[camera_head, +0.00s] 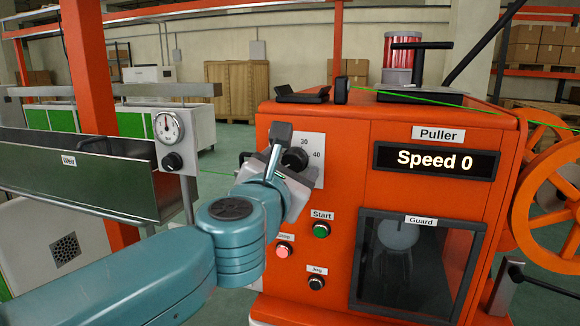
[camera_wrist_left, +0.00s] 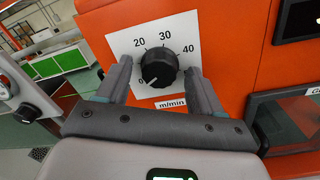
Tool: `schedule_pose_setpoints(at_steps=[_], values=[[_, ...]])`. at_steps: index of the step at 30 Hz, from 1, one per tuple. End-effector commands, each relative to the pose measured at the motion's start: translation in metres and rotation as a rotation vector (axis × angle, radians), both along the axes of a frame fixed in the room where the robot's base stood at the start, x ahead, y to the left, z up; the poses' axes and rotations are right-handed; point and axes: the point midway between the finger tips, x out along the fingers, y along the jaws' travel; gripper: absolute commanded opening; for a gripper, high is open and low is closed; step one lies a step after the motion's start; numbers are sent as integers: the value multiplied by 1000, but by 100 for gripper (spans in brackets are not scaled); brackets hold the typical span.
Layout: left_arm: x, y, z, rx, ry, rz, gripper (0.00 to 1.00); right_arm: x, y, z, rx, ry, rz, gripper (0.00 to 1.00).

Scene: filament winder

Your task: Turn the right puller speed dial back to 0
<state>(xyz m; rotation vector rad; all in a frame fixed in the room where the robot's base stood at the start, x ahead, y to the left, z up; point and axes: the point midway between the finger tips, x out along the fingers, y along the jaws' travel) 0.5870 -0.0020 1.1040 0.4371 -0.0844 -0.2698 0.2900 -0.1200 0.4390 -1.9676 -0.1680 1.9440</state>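The puller speed dial (camera_head: 295,159) is a black knob on a white scale plate on the front of the orange puller. In the left wrist view the dial (camera_wrist_left: 157,68) shows whole, with marks from 0 at lower left to 40 at right. A small pale mark on its lower left part seems to face the 0. The display (camera_head: 436,161) reads "Speed 0". My left gripper (camera_head: 278,148) is in front of the dial. In the left wrist view its fingers (camera_wrist_left: 157,78) are spread on either side of the dial, with gaps. My right gripper is not in view.
Below the dial are a green Start button (camera_head: 321,230), a red button (camera_head: 282,250) and a black Jog knob (camera_head: 316,283). A guard window (camera_head: 415,265) is to their right. A metal trough (camera_head: 80,175) with a gauge (camera_head: 168,127) stands left of my arm.

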Motion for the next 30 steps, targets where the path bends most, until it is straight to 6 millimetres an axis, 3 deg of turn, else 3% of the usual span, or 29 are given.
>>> schedule_pose_setpoints(at_steps=[7, 21, 30], values=[[-14, 4, 0, -1, -2, 0, 67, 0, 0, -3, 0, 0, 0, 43], [-126, 35, -1, -1, -3, -4, 67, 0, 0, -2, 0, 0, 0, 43], [-156, 45, -3, 0, 0, -1, 67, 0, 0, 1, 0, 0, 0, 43]])
